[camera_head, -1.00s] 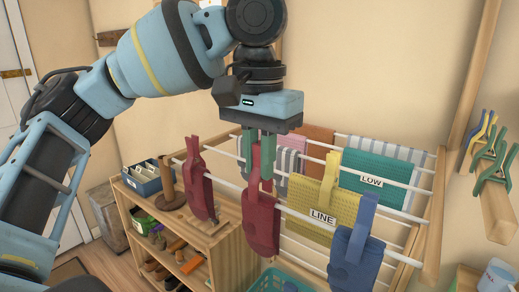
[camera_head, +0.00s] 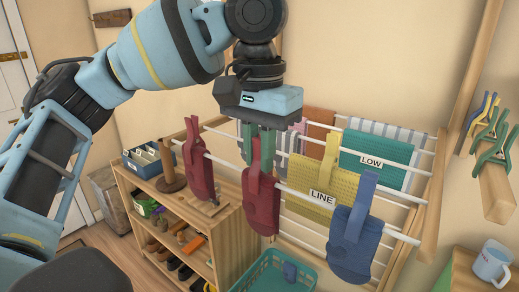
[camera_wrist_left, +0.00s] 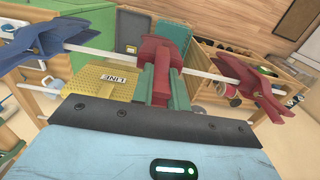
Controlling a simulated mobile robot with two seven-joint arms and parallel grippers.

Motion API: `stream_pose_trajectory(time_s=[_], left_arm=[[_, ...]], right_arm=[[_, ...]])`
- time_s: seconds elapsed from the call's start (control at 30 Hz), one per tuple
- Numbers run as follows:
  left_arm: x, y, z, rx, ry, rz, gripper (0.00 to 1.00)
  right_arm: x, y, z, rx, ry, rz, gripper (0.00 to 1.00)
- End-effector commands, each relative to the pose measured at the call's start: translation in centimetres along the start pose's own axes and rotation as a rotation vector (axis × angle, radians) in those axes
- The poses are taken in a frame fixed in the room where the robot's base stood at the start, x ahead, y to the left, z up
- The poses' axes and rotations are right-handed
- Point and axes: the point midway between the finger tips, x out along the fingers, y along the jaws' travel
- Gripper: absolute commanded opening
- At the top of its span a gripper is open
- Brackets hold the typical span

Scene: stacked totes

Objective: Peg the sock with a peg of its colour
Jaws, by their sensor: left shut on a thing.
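My left gripper (camera_head: 256,145) points down, its green fingers shut on a red peg (camera_head: 255,158). The peg sits at the top of the middle red sock (camera_head: 261,207), which hangs over the front rail of the rack. In the left wrist view the red peg (camera_wrist_left: 168,68) is between the fingers. Another red sock (camera_head: 201,178) with a red peg (camera_head: 192,133) hangs to the left on that rail. A blue sock (camera_head: 352,248) with a blue peg (camera_head: 362,205) hangs to the right. My right gripper is not in view.
Yellow cloth (camera_head: 309,183) labelled LINE and teal cloth (camera_head: 362,150) labelled LOW hang behind. Spare yellow, blue and green pegs (camera_head: 490,140) are on a wooden holder at right. A teal basket (camera_head: 255,275) is below; a shoe shelf (camera_head: 228,245) stands left; a mug (camera_head: 492,260) is lower right.

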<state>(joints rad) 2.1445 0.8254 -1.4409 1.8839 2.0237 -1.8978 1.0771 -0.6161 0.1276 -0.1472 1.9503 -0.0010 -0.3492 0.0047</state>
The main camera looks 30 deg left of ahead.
Motion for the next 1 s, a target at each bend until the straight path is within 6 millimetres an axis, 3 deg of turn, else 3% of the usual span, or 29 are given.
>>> stream_pose_trajectory(time_s=[0.03, 0.2, 0.57, 1.0], left_arm=[[0.0, 0.0, 0.0, 0.0, 0.0, 0.0, 0.18], [0.0, 0.0, 0.0, 0.0, 0.0, 0.0, 0.4], [-0.5, 0.0, 0.0, 0.0, 0.0, 0.0, 0.41], [-6.6, 0.0, 0.0, -0.001, 0.001, -0.001, 0.41]], right_arm=[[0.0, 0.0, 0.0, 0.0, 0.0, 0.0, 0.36], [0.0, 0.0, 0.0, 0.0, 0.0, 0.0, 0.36], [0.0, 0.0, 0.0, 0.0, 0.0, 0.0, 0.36], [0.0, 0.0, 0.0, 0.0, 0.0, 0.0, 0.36]])
